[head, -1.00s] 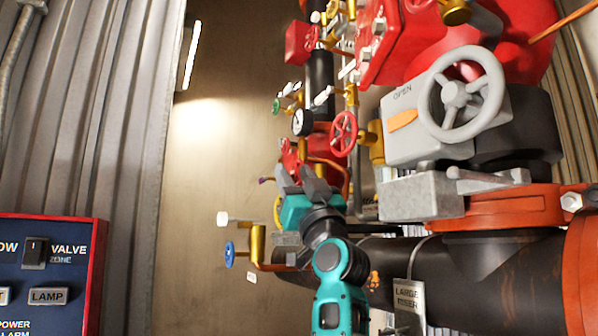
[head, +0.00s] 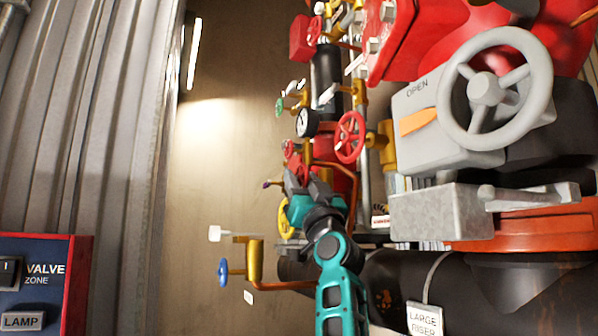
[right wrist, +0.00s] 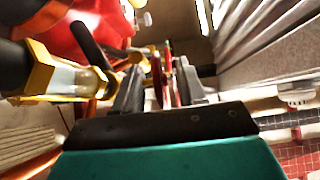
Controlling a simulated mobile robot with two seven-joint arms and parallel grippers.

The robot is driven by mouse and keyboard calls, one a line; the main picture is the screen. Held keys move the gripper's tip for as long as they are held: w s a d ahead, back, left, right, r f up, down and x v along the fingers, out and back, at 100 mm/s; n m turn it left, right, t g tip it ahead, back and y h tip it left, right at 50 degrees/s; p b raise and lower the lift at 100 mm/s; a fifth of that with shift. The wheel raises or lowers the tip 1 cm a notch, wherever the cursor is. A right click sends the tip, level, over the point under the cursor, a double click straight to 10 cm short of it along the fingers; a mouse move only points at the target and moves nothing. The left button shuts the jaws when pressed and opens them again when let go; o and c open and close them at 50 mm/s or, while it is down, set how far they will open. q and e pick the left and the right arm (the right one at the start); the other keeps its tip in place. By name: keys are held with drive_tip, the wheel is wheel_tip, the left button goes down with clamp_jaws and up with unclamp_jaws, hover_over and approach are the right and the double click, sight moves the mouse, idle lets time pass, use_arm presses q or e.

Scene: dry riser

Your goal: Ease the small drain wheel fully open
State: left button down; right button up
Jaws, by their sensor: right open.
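Several small handwheels show in the head view, and no label tells which is the drain wheel. A red spoked wheel (head: 350,137) stands on a brass stem above and right of my right gripper (head: 306,184). A smaller red wheel (head: 289,151) lies just above the gripper. A yellow wheel (head: 285,218) is partly hidden behind it. A blue wheel (head: 223,272) is at lower left. In the right wrist view, red wheel rims (right wrist: 157,78) appear edge-on beyond and between the open fingers (right wrist: 160,88); I see no contact. My left gripper is out of view.
A large grey handwheel (head: 495,89) with an OPEN housing and a grey lever (head: 530,196) fill the right side. A blue panel (head: 40,285) stands at lower left.

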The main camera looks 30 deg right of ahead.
drive_tip(key=shift+x, duration=1.35)
clamp_jaws()
